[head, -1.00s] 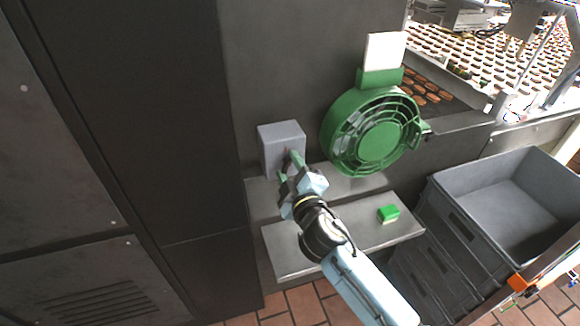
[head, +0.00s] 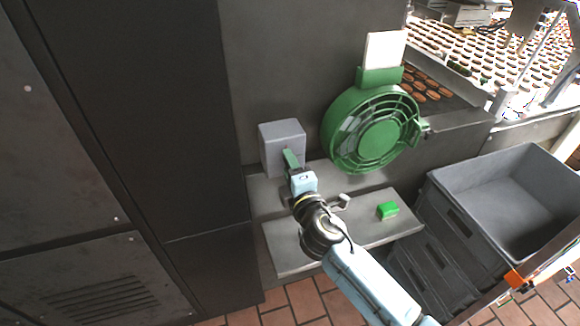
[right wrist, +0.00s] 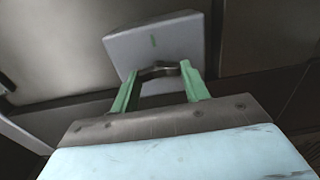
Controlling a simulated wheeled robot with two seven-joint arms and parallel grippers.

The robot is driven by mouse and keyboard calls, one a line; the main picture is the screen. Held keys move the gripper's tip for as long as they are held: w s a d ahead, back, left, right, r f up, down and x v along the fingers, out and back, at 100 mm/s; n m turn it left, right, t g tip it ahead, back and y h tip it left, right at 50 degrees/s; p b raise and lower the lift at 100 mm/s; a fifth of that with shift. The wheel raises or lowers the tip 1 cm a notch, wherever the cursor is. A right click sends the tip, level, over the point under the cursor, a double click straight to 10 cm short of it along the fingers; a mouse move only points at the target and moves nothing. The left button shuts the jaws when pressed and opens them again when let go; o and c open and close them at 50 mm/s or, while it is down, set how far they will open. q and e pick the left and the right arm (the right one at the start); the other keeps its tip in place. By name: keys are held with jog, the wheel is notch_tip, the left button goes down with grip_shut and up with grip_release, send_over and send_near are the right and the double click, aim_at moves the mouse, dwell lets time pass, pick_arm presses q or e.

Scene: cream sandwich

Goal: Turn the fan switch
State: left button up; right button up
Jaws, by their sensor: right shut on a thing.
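The fan switch is a grey box (head: 280,134) on the dark wall, left of the green fan (head: 378,138). The box also shows in the right wrist view (right wrist: 165,38), with a small green mark on its face. My right gripper (head: 290,158) is at the front of the box. In the right wrist view its green fingers (right wrist: 160,82) stand either side of the dark switch knob (right wrist: 158,70) and are shut on it. In the head view the gripper hides the knob. My left gripper is not in view.
Metal shelves (head: 350,228) lie below the switch, with a green block (head: 388,210) on one. Grey crates (head: 500,178) are stacked at the right. A tall dark cabinet (head: 130,120) stands left. A conveyor with round cookies (head: 470,50) runs at the back right.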

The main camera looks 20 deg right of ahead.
dwell(0.3)
jog(key=o, duration=1)
jog(key=s, duration=0.4)
jog(key=s+b, duration=0.1)
jog(key=s, duration=0.4)
jog(key=s+b, duration=0.1)
jog(key=s, duration=0.3)
jog(key=shift+s+d, duration=0.25)
